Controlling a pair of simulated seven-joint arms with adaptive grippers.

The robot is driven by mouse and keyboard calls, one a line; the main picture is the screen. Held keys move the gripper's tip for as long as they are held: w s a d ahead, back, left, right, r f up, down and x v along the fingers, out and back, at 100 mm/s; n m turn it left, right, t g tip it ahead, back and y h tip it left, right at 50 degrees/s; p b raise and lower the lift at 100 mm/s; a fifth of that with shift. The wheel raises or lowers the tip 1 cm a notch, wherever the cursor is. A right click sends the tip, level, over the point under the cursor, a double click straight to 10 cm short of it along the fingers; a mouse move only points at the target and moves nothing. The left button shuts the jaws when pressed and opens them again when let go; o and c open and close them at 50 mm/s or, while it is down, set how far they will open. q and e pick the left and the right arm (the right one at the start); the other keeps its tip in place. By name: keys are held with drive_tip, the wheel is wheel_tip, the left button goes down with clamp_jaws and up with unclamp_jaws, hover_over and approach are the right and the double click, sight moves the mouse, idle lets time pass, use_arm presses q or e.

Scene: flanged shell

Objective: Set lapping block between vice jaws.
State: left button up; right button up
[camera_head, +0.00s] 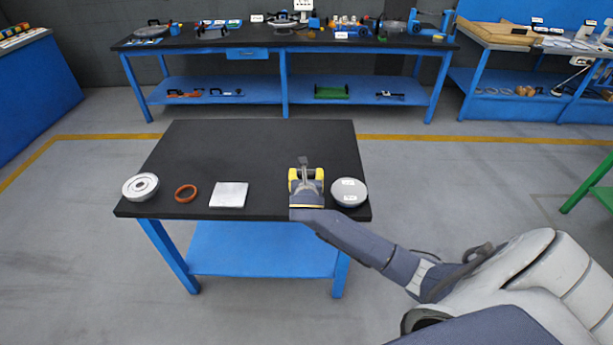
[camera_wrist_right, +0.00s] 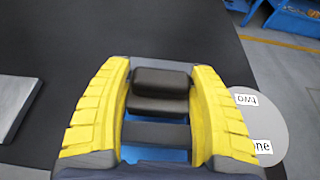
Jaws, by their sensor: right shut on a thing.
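My right gripper (camera_head: 306,176) is over the front right part of the black table, between a pale square plate (camera_head: 229,195) and a round grey disc (camera_head: 349,191). In the right wrist view its yellow fingers close on the sides of a dark grey block (camera_wrist_right: 161,83), which I take for the lapping block. Its lower part is hidden. I cannot tell whether it touches the table. No vice with clear jaws can be made out near the gripper. My left gripper is out of view.
A round metal flanged part (camera_head: 141,187) and an orange ring (camera_head: 186,193) lie at the table's front left. The disc shows white labels in the right wrist view (camera_wrist_right: 262,125). The black table's (camera_head: 255,150) back half is clear. A cluttered bench (camera_head: 250,38) stands behind.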

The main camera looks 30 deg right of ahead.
drive_tip(key=o, duration=1.4)
drive_tip(key=shift+s+f, duration=0.25)
drive_tip(key=shift+f, duration=0.5)
drive_tip(key=shift+w+r, duration=0.1)
drive_tip(key=shift+r, duration=0.5)
drive_tip(key=v, duration=1.2)
drive_tip(key=shift+w+r, duration=0.1)
drive_tip(key=shift+r, duration=0.35)
